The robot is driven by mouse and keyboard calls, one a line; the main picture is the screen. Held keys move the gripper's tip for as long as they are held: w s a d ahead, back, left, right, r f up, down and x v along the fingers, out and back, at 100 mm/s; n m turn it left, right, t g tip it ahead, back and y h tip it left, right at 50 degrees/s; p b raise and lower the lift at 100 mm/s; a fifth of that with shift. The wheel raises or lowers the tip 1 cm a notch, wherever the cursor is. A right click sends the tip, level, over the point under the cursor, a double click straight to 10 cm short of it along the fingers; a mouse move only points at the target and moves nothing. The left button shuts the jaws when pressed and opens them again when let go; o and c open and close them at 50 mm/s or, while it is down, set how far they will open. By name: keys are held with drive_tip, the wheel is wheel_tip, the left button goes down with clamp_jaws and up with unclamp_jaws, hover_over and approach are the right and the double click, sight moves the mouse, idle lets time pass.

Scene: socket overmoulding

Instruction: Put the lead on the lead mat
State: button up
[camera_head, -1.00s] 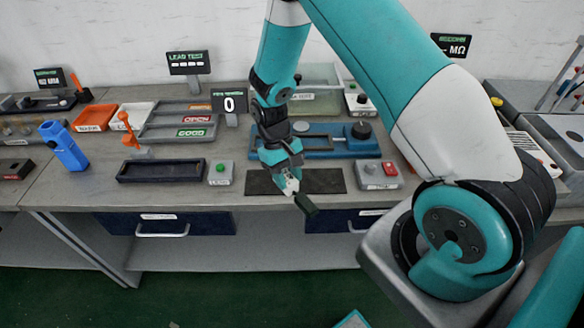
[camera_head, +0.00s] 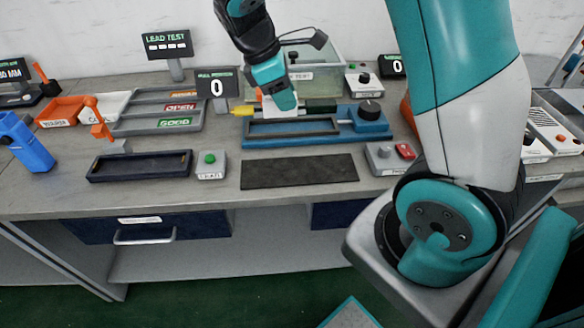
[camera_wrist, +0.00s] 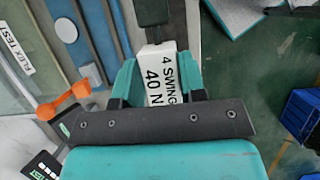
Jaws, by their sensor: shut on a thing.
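My gripper (camera_head: 280,106) is shut on the lead. In the wrist view a white piece (camera_wrist: 160,75) marked "4 SWING 40 N" sits between the teal fingers, with a dark part (camera_wrist: 153,12) running on beyond it. In the head view a yellow end (camera_head: 240,111) shows left of the gripper and a dark end (camera_head: 321,106) to its right. The lead appears level, over or behind the blue fixture (camera_head: 262,143); its height is unclear. A flat dark mat (camera_head: 299,171), likely the lead mat, lies bare at the front of the bench.
A dark tray (camera_head: 140,166) and a green-button box (camera_head: 211,164) stand left of the mat. A red-button box (camera_head: 391,157) stands right. Grey sorting trays (camera_head: 160,114) are at back left, a clear bin (camera_head: 322,78) behind the fixture.

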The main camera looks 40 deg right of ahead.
wheel_tip(320, 180, down, 18)
idle(0.3)
drive_tip(key=o, duration=1)
drive_tip(key=shift+f, duration=0.1)
drive_tip(key=v, duration=1.2)
drive_tip(key=s+a+r+m+t+y, duration=0.1)
drive_tip(key=s+a+r+y, duration=0.1)
drive_tip(key=s+a+r, duration=0.2)
drive_tip(key=s+a+r+m+y, duration=0.1)
drive_tip(key=s+a+r+y, duration=0.2)
drive_tip(key=s, duration=0.7)
drive_tip(key=s+a+r+m+t+y, duration=0.1)
drive_tip(key=s+a+r+m+y, duration=0.1)
drive_tip(key=s+a+r, duration=0.5)
drive_tip(key=shift+a+r+t+y+b, duration=0.25)
drive_tip(key=shift+r+t+y+b, duration=0.1)
drive_tip(key=shift+y, duration=0.15)
